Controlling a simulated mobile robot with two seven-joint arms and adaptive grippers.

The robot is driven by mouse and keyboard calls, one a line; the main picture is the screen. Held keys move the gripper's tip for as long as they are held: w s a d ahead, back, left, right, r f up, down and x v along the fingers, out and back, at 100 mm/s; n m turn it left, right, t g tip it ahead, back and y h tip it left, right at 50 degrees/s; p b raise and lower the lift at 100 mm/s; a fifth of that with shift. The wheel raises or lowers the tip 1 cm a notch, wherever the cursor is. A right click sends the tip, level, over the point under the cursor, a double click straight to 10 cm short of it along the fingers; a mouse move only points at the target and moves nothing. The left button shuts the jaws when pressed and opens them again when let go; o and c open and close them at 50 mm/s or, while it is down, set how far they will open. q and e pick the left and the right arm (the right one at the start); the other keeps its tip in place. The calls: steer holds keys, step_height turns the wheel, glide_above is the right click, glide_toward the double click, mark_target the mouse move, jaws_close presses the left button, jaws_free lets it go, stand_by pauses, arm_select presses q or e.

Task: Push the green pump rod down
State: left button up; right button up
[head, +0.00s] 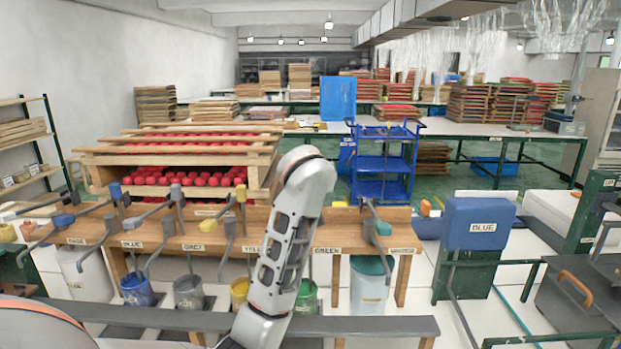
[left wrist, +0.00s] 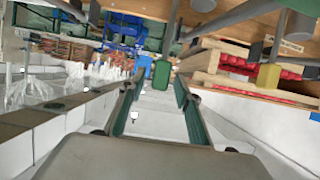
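The green pump rod's handle (left wrist: 160,75) shows in the left wrist view as a green block just past and between my fingertips. My left gripper (left wrist: 156,88) is open, with one finger on each side of the view and nothing visibly clamped. I cannot tell whether it touches the handle. In the head view, my arm's white link stands in front of the green pump position, hiding the rod and gripper. The green label (head: 327,250) and green bucket (head: 307,297) show beside and below it. My right gripper is not in view.
The yellow handle (head: 241,192) is left of my arm, and a teal handle (head: 383,228) is to its right. Blue (head: 115,190) and grey (head: 177,193) handles stand further left. The wooden bench (head: 350,240) carries the pumps. A tray stack (head: 190,150) is behind.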

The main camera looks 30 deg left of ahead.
arm_select(q)
steer(key=shift+w+a+f, duration=0.25)
steer(key=shift+w+a, duration=0.05)
steer(key=shift+w, duration=0.2)
jaws_close()
steer(key=shift+f, duration=1.95)
jaws_free()
